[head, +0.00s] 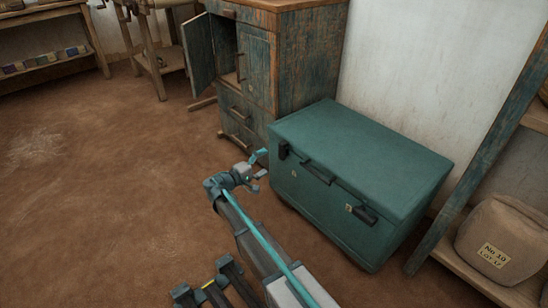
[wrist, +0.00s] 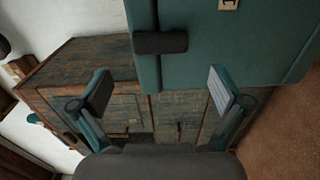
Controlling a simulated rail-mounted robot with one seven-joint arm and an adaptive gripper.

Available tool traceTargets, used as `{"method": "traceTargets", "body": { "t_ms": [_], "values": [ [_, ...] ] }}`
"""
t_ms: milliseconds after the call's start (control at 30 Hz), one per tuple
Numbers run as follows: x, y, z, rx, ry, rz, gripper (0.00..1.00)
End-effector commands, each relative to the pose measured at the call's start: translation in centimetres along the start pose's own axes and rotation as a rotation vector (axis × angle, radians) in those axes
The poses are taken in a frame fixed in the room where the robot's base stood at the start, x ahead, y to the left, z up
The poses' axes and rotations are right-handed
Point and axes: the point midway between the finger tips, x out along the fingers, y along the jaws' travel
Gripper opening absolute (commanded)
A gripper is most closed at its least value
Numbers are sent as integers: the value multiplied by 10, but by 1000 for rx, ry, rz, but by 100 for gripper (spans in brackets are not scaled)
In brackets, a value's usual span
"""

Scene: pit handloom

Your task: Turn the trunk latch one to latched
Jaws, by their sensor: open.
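The closed teal trunk (head: 335,205) stands on the floor against the wall. A dark latch (head: 283,150) sits near its front left corner and looks upright. A second dark latch (head: 362,213) sits farther right and looks tilted sideways. No label shows which one is latch one. My gripper (head: 261,165) is open and empty, just left of the trunk's left end. In the wrist view, the near latch (wrist: 160,42) lies across the lid seam, above and between my open fingers (wrist: 162,88), apart from them. A small pale plate (wrist: 228,4) shows on the trunk's front there.
A worn wooden cabinet (head: 302,60) with an open door (head: 198,55) stands behind the trunk's left end. A dark handle (head: 318,172) is between the latches. A shelf with a sack (head: 500,240) is at right. Floor at left is clear.

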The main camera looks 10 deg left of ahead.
Motion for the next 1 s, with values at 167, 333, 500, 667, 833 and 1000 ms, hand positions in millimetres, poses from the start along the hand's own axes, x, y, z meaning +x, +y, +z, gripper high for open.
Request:
{"method": "traceTargets", "body": {
  "t_ms": [167, 333, 500, 667, 833, 1000],
  "values": [
    [-22, 0, 0, 0, 1, 0, 100],
    [-28, 0, 0, 0, -1, 0, 100],
    [-28, 0, 0, 0, -1, 0, 100],
    [-28, 0, 0, 0, -1, 0, 100],
    [-28, -5, -1, -20, 3, -22, 100],
    [-34, -41, 22, -41, -8, -198, 100]
  ]
}}
